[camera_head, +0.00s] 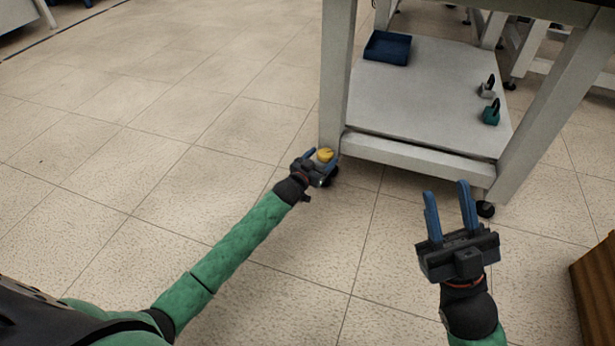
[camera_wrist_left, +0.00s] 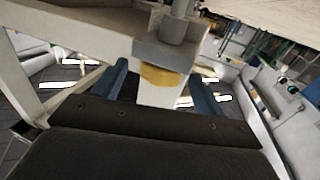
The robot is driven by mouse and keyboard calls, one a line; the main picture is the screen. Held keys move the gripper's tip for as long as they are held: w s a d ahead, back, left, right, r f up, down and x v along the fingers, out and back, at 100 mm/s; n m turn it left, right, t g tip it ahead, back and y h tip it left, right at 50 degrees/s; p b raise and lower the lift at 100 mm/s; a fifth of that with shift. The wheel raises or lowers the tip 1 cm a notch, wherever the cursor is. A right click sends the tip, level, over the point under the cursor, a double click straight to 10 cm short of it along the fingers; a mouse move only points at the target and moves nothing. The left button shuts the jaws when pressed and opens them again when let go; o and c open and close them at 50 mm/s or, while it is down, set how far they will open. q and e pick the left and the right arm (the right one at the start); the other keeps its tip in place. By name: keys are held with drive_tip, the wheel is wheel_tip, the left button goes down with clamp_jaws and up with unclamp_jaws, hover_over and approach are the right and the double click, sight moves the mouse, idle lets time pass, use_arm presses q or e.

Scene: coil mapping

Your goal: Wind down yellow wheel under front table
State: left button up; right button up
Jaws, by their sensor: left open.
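The yellow wheel (camera_head: 325,155) is at the foot of the table's front left leg in the head view. In the left wrist view the yellow wheel (camera_wrist_left: 162,76) shows under a grey block on the leg. My left gripper (camera_head: 318,158) is open, with its blue fingers on either side of the yellow wheel. In the wrist view the left gripper (camera_wrist_left: 163,88) has a finger to each side of it, and contact cannot be told. My right gripper (camera_head: 450,208) is open and empty, above the floor in front of the table (camera_head: 415,158).
The table's lower shelf (camera_head: 410,95) holds a dark blue tray (camera_head: 387,47), a small grey item (camera_head: 487,88) and a small teal item (camera_head: 491,114). A black caster (camera_head: 485,209) is under the right front leg. A brown wooden object (camera_head: 597,285) stands at lower right. Floor at left is clear.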

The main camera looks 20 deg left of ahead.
use_arm(q)
drive_tip(key=shift+f, duration=0.2)
drive_tip(key=p+v, duration=0.4)
drive_tip(key=v, duration=0.4)
drive_tip(key=shift+r+p, duration=0.25)
drive_tip(key=shift+p, duration=0.1)
